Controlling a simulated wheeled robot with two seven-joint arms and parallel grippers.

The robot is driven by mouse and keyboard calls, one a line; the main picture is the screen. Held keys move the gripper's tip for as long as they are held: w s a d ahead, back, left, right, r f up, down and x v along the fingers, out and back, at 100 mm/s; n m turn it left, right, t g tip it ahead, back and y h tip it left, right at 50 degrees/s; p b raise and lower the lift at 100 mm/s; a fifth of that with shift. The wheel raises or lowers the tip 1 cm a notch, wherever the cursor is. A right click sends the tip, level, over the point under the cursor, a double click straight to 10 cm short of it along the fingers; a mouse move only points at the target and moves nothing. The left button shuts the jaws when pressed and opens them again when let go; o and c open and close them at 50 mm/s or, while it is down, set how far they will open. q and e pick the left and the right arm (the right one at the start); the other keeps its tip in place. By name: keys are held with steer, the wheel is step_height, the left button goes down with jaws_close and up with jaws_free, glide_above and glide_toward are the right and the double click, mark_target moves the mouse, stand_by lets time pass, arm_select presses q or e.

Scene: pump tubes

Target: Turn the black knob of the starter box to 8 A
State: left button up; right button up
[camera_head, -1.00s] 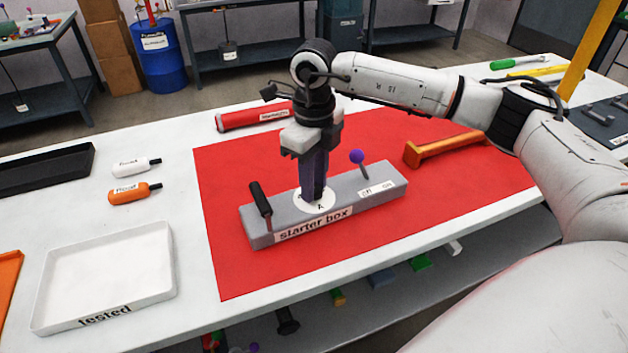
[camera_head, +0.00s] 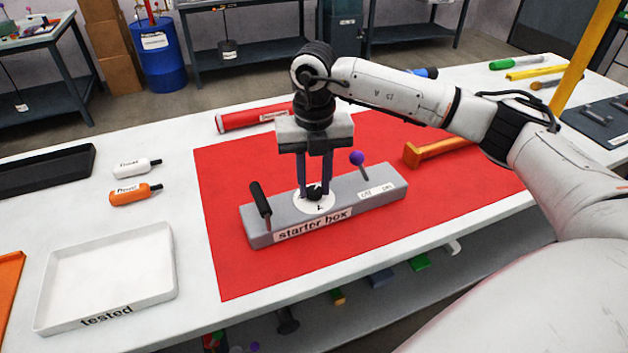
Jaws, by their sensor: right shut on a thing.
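The grey starter box (camera_head: 345,215) lies on the red mat (camera_head: 235,270), with its label facing the front. The black knob (camera_head: 314,192) sits on a white dial (camera_head: 303,207) on the box top. My right gripper (camera_head: 314,190) points straight down and is shut on the knob, one finger on each side. The dial markings are too small to read, apart from a letter A, so the knob's setting cannot be told. A black-handled lever (camera_head: 259,198) stands at the box's left end and a purple-tipped lever (camera_head: 357,158) toward its right. My left gripper is not in view.
A white tray marked tested (camera_head: 105,275), orange and white bottles (camera_head: 130,194) and a black tray (camera_head: 45,172) are on the left. The mat's front is clear.

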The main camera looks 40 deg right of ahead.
mark_target(314, 190)
steer(key=shift+m, duration=0.4)
steer(key=o, duration=1.1)
steer(key=shift+c, duration=0.2)
step_height(314, 190, up, 10)
steer(key=shift+r, duration=0.2)
